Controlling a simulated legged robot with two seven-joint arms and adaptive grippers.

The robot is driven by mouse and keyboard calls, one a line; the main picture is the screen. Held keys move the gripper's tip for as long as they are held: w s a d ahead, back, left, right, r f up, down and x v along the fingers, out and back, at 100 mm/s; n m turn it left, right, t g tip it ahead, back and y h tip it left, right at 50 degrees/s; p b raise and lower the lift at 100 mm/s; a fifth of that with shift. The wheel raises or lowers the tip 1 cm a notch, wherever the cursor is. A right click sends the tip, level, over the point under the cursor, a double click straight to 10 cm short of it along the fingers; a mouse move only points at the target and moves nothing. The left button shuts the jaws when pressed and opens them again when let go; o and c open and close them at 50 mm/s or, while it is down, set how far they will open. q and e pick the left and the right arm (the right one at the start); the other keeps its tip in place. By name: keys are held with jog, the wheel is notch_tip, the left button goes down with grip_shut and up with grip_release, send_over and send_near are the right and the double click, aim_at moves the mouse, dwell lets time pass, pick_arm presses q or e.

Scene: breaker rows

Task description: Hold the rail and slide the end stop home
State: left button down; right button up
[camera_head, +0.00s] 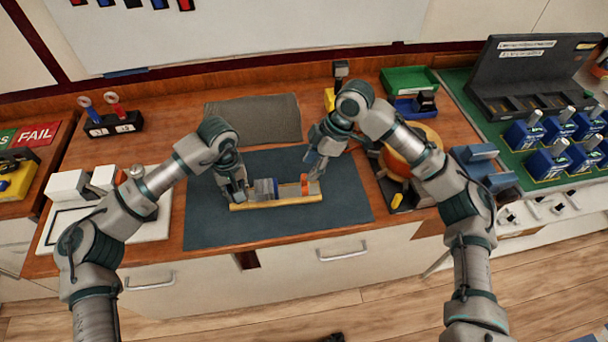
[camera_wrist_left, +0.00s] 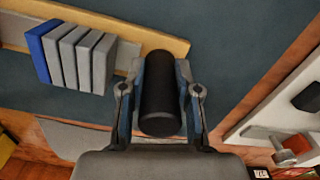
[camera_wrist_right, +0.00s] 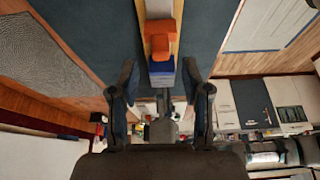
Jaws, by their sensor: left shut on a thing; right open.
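The rail (camera_head: 288,193) lies along its wooden base (camera_head: 280,203) on the dark mat. Several grey breaker blocks and a blue one (camera_head: 265,188) sit together on it; they also show in the left wrist view (camera_wrist_left: 75,55). The orange end stop (camera_head: 304,184) is on the rail right of the blocks, with bare rail between; it shows in the right wrist view (camera_wrist_right: 160,40). My left gripper (camera_head: 236,194) is shut on a black cylindrical handle (camera_wrist_left: 160,95) at the rail's left end. My right gripper (camera_head: 316,168) is open and empty, just above and beside the end stop.
The dark mat (camera_head: 215,220) has free room around the rail. A grey mat (camera_head: 255,118) lies behind. An orange round object (camera_head: 418,150) and a blue bin (camera_head: 415,107) stand right. A white tray (camera_head: 150,228) lies left. Blue breakers (camera_head: 548,163) stand on the far right.

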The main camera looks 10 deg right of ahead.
aim_at(304, 176)
jog(key=x, duration=0.5)
jog(key=shift+a+f, duration=0.1)
jog(key=shift+c, duration=0.3)
grip_shut()
